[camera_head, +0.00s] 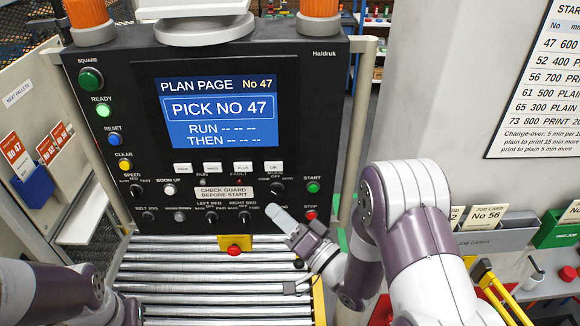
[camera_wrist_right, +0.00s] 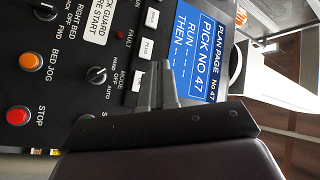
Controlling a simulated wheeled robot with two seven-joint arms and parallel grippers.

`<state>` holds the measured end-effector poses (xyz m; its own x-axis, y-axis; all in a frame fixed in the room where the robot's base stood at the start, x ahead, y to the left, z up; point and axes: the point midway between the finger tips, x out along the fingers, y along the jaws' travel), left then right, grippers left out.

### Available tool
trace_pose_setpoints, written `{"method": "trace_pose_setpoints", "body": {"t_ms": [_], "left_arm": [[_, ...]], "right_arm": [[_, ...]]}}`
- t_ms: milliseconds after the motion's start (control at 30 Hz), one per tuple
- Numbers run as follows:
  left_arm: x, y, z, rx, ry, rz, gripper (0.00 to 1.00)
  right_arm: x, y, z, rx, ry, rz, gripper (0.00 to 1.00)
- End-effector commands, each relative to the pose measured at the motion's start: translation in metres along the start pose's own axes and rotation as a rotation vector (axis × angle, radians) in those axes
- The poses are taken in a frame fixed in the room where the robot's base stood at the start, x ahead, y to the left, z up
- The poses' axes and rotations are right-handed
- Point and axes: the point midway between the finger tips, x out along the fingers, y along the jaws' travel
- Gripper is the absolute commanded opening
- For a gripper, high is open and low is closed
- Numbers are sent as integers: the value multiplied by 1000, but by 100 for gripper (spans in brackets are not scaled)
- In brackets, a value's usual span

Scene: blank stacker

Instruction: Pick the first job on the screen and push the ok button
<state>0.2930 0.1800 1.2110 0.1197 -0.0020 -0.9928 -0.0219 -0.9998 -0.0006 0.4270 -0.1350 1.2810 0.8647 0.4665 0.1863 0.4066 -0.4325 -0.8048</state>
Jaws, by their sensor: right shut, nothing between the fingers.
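The black control panel (camera_head: 130,60) has a blue screen (camera_head: 218,112) reading "PLAN PAGE No 47", "PICK NO 47", with dashes after RUN and THEN. The screen also shows in the right wrist view (camera_wrist_right: 208,50). A row of white buttons lies below it. The rightmost, apparently the OK button (camera_head: 273,167), has a label too small to read surely; the PLUS button (camera_head: 243,167) is left of it. My right gripper (camera_head: 275,215) is shut and empty, low in front of the panel's right part, below the OK button. In the wrist view its fingers (camera_wrist_right: 158,82) point at the panel. My left gripper is out of view.
The MODE knob (camera_head: 277,188), green START button (camera_head: 313,187) and red STOP button (camera_head: 310,214) are near my right gripper. Rollers (camera_head: 200,280) lie below the panel. Job cards (camera_head: 485,215) stand at right; a red No 47 card (camera_head: 15,155) hangs at left.

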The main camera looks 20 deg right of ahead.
Motion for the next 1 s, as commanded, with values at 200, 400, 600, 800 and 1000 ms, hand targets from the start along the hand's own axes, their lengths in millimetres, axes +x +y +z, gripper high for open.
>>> {"method": "trace_pose_setpoints", "body": {"t_ms": [200,400,600,800,1000], "left_arm": [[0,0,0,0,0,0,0],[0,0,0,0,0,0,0],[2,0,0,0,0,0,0],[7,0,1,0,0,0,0],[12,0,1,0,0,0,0]], "right_arm": [[0,-8,-6,59,26,-40,0],[0,-8,-6,57,26,-38,0],[9,-1,-12,55,26,-38,0],[29,15,-26,54,26,-37,0],[48,29,-39,54,26,-37,0]]}}
